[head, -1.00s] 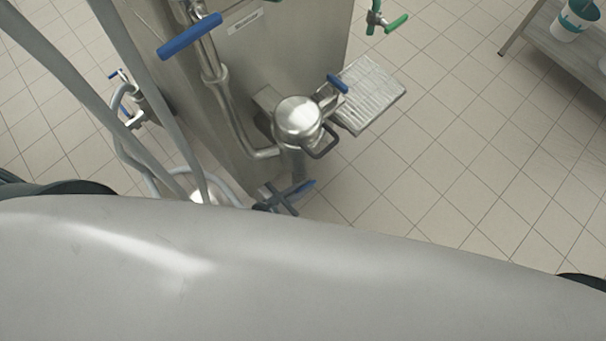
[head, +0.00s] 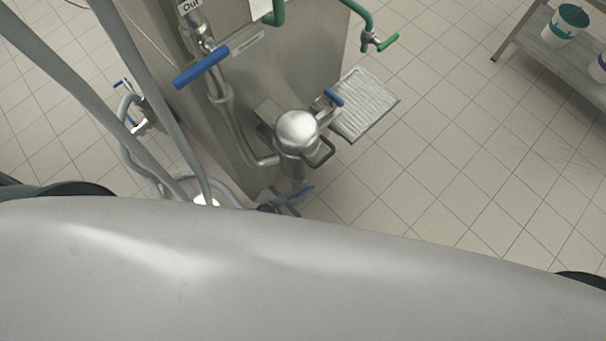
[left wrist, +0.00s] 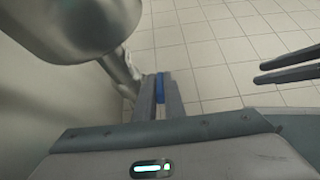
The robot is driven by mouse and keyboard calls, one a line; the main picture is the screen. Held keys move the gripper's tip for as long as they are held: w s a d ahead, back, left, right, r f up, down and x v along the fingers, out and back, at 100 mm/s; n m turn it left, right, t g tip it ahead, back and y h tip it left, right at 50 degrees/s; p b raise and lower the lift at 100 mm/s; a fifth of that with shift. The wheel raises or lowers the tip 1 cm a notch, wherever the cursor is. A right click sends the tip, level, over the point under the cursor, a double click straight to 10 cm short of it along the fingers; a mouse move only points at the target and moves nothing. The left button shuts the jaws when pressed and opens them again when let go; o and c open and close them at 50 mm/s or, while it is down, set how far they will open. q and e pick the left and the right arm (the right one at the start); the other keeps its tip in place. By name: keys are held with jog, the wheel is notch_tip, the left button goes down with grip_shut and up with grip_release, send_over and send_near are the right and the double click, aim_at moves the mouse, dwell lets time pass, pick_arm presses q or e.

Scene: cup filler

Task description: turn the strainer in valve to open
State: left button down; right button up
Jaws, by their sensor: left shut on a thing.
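The round metal strainer housing (head: 297,127) stands at the front of the steel machine, with a pipe joining it from the left. Below it is a blue valve handle (head: 303,192). My left gripper (head: 285,201) is at this handle, just above the edge of my own body. In the left wrist view the blue handle (left wrist: 160,86) lies between the fingers of my left gripper (left wrist: 159,97), which are closed on it. No label for this valve is readable. Two dark fingers of my right gripper (left wrist: 287,69) come in from the right, apart and empty.
A larger blue handle (head: 201,68) is by the "Out" label. A small blue handle (head: 333,98) sits beside the drip tray (head: 365,103). A shelf (head: 540,50) with cups stands right. The tiled floor between is clear.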

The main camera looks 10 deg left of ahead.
pick_arm(q)
jog(key=shift+w+r, duration=0.1)
dwell(0.3)
jog(key=c, duration=1.8)
grip_release()
jog(key=shift+c, duration=0.2)
jog(key=shift+s+a, duration=0.1)
jog(key=shift+s, duration=0.1)
pick_arm(e)
jog(key=shift+r, duration=0.1)
